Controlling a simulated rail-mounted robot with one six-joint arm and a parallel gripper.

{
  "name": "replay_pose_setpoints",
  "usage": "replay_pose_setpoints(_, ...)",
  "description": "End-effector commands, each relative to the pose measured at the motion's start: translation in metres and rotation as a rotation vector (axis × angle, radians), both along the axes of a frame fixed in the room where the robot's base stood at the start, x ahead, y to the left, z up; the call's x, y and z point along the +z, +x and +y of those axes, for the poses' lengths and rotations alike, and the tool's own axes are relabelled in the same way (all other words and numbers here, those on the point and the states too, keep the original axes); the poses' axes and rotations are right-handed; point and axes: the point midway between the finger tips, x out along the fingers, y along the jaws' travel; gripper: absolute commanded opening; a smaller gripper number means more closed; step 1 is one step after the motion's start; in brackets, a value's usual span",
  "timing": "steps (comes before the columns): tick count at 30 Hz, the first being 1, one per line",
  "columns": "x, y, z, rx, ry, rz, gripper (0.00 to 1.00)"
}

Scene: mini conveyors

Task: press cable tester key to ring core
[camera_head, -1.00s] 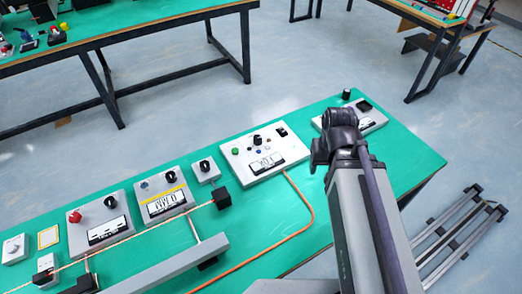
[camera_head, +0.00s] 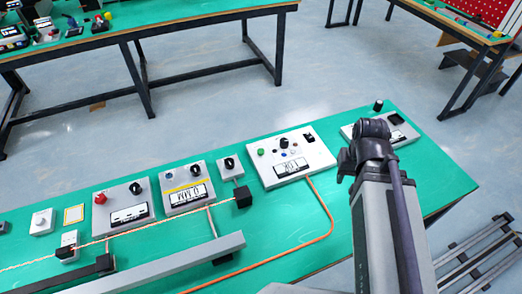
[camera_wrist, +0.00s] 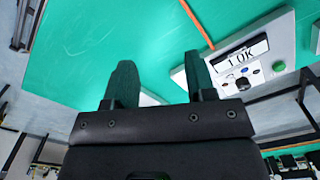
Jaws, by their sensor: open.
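A white control panel (camera_head: 296,150) with an orange cable at its front edge stands on the green bench, left of my arm. I take it for the cable tester, but no label names it. It has a display, a green button, a black knob and small coloured keys. In the wrist view this panel (camera_wrist: 281,60) is at upper right; its display seems to read "1.0K", with a blue key (camera_wrist: 254,66) and a green button (camera_wrist: 279,65) near it. My gripper (camera_wrist: 156,75) is open and empty, with a white panel partly hidden behind its fingers. I cannot tell which key is ring core.
Another white panel (camera_head: 401,133) stands right of my arm, near a black cylinder (camera_head: 378,105). Several control boxes, a grey rail (camera_head: 180,264) and a stretched cable are at left. The bench's front-right part is bare.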

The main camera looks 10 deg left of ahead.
Motion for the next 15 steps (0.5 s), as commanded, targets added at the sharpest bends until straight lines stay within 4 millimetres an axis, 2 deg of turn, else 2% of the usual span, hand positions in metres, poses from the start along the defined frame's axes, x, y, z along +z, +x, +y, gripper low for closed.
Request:
replay_pose_setpoints(2, 0.0000, 0.0000, 0.0000, 0.000, 0.000, 0.000, 0.43)
replay_pose_setpoints(15, 0.0000, 0.0000, 0.0000, 0.000, 0.000, 0.000, 0.01)
